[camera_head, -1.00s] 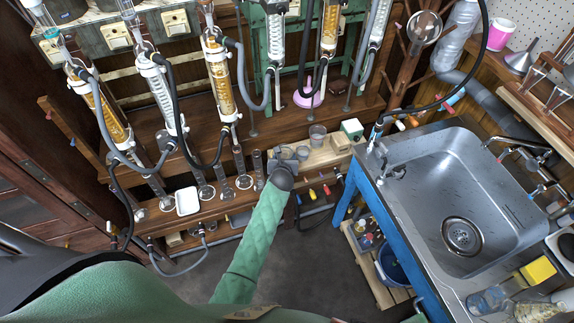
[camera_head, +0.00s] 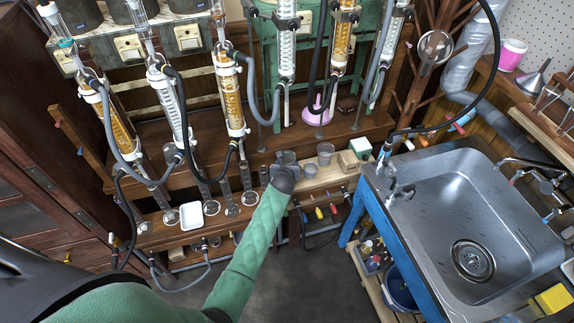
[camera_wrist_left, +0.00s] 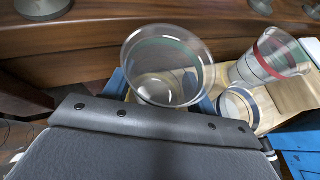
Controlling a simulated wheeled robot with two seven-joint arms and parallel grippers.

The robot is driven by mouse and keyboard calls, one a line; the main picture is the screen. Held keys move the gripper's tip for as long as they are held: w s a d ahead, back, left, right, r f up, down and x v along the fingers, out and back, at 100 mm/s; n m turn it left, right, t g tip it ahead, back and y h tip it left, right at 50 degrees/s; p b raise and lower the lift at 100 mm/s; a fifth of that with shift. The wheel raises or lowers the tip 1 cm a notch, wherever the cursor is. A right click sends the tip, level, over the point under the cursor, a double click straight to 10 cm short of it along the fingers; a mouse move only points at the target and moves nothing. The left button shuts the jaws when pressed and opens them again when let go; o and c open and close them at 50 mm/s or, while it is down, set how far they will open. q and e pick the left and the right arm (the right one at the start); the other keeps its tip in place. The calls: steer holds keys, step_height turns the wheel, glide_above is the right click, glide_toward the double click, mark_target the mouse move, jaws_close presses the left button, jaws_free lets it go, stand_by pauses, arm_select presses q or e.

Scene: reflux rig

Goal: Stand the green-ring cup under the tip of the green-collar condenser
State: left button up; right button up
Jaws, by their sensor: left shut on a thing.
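The green-ring cup (camera_wrist_left: 165,65) is clear with a green band near its rim. In the left wrist view it stands between the blue fingers of my left gripper (camera_wrist_left: 163,95), which is shut on it. In the head view my left gripper (camera_head: 285,166) holds the cup (camera_head: 284,156) near the left end of the pale wooden board, left of two other cups. I cannot tell its exact height above the board. The far-left condenser (camera_head: 105,116), with amber filling, has a teal-green collar (camera_head: 66,43) near its top. My right gripper is out of view.
A red-ring cup (camera_wrist_left: 270,57) and a blue-ring cup (camera_wrist_left: 238,108) stand close on the right. Several glass cylinders and a white dish (camera_head: 191,215) line the shelf to the left. Hoses hang from the condensers. A sink (camera_head: 465,220) is at right.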

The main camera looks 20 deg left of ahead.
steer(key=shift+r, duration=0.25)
arm_select(q)
steer(key=shift+s+f+p, duration=0.1)
steer(key=shift+f+p, duration=0.1)
steer(key=shift+p, duration=0.15)
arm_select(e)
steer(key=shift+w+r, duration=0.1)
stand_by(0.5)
arm_select(q)
steer(key=o, duration=0.7)
steer(key=shift+o, duration=0.2)
steer(key=shift+d, duration=0.1)
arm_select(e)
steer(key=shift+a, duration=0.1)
